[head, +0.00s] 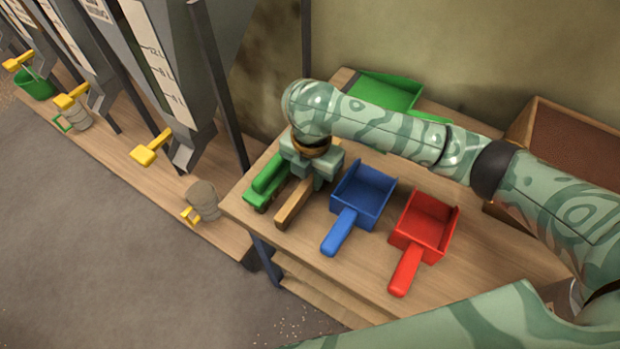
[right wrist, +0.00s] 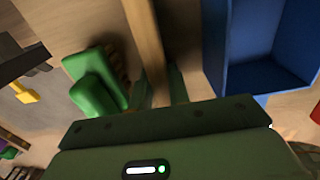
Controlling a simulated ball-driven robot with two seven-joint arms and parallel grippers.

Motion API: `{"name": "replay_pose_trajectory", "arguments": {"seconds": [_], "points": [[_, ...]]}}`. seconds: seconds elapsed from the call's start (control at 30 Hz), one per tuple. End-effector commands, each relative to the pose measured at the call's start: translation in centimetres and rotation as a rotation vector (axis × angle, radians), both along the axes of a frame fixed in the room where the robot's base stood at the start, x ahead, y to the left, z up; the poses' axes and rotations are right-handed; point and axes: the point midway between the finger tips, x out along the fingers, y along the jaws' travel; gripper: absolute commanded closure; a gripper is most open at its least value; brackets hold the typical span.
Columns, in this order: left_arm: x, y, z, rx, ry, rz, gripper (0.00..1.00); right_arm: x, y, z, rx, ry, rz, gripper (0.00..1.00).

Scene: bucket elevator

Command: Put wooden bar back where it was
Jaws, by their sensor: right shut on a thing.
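The wooden bar (head: 294,203) is a plain brown stick on the table between a green brush and a blue scoop. My right gripper (head: 314,181) reaches down over its far end and is shut on it. In the right wrist view the bar (right wrist: 145,35) runs between the two green fingers (right wrist: 159,88) and away from the palm. The bar's far end is hidden under the gripper in the head view. I cannot tell whether the bar rests on the table or is slightly raised. My left gripper is not in view.
The green brush (head: 265,184) is close on the left, the blue scoop (head: 363,193) close on the right. A red scoop (head: 427,222) lies farther right. A green scoop (head: 385,92) and a wooden box (head: 522,128) are behind. Hoppers with yellow handles (head: 152,147) line the left.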

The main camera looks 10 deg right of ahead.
Motion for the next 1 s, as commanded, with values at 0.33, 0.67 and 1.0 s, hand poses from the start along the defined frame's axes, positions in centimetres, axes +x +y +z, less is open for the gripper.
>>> {"name": "replay_pose_trajectory", "arguments": {"seconds": [0.33, 0.67, 1.0], "points": [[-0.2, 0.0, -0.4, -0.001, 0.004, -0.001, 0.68, 0.0, 0.0, -0.6, 0.001, -0.002, -0.001, 1.0], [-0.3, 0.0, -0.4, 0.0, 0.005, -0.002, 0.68, 0.0, 0.0, -0.8, 0.001, -0.002, -0.001, 0.6], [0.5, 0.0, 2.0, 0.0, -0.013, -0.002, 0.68, 0.1, 0.0, 3.4, 0.0, -0.01, 0.0, 0.6]]}}
